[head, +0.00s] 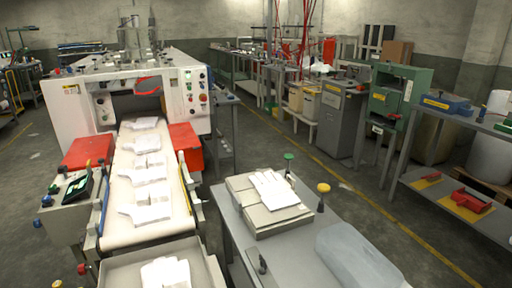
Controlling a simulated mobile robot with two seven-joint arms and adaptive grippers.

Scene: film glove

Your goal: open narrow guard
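Neither of my grippers is in the head view. A white film-glove machine (72,112) stands at the left, with a dark opening (138,103) above its belt (122,220). A red curved piece (147,87) sits at the top of this opening. Red panels flank the belt at the left (88,151) and right (184,136). A control panel (196,92) with buttons is on the machine's right front. I cannot tell which part is the narrow guard, or whether it is open or shut.
White gloves (152,207) lie along the belt, and more lie in a tray (205,272) at its near end. A grey table (232,212) holds a glove stack (273,190) and a clear bag (355,258). A green machine (415,84) stands right. Floor (345,190) between is clear.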

